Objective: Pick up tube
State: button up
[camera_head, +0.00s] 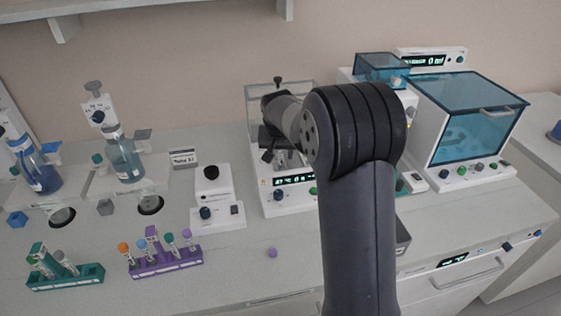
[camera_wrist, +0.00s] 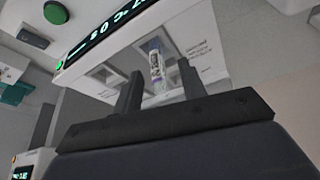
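My gripper (camera_wrist: 159,74) is open, with one dark finger on each side of the tube in the picture. The tube appears to be between or just beyond the fingertips; I cannot tell the exact depth, and I see no clear contact. The tube's lower end is hidden by my gripper. In the head view, my gripper (camera_head: 267,142) is partly hidden by my arm and reaches into the weighing device (camera_head: 268,203).
A purple rack (camera_head: 167,268) and a green rack (camera_head: 65,278) hold tubes at the front left. A loose purple cap (camera_head: 272,253) lies on the bench. A blue-lidded machine (camera_head: 470,120) stands at right, and a small white device (camera_head: 213,198) left of the weighing device.

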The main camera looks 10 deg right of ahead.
jog(key=shift+c, duration=0.5)
jog(key=c, duration=0.7)
jog(key=shift+r, duration=0.15)
grip_shut()
notch_tip(320, 180, up, 10)
jog(key=shift+f+b, duration=0.1)
jog(key=shift+b, duration=0.3)
